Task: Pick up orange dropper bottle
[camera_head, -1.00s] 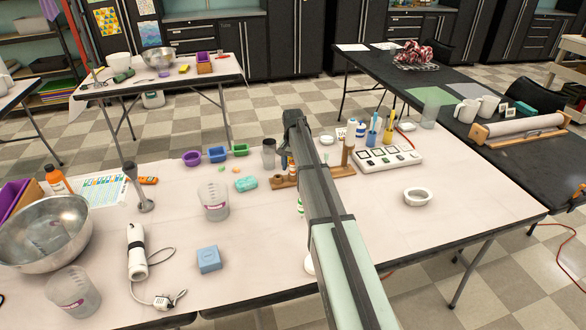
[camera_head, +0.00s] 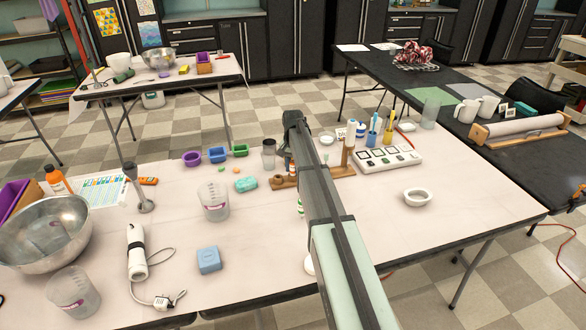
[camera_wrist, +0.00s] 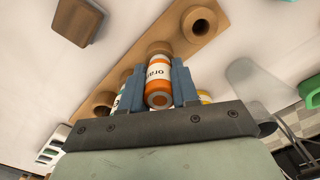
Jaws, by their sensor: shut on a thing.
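The orange dropper bottle (camera_wrist: 158,72) has a white label with dark letters and an orange band. It stands between the two blue-grey fingers of my gripper (camera_wrist: 157,88) in the wrist view, which are shut on its sides. Its orange end faces the camera. Its far end lines up with a round socket of the wooden rack (camera_wrist: 205,48); I cannot tell whether it is in the socket or just above it.
A teal soap bar (camera_head: 246,184), a clear beaker (camera_head: 214,202) and a white button panel (camera_head: 388,158) surround the rack.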

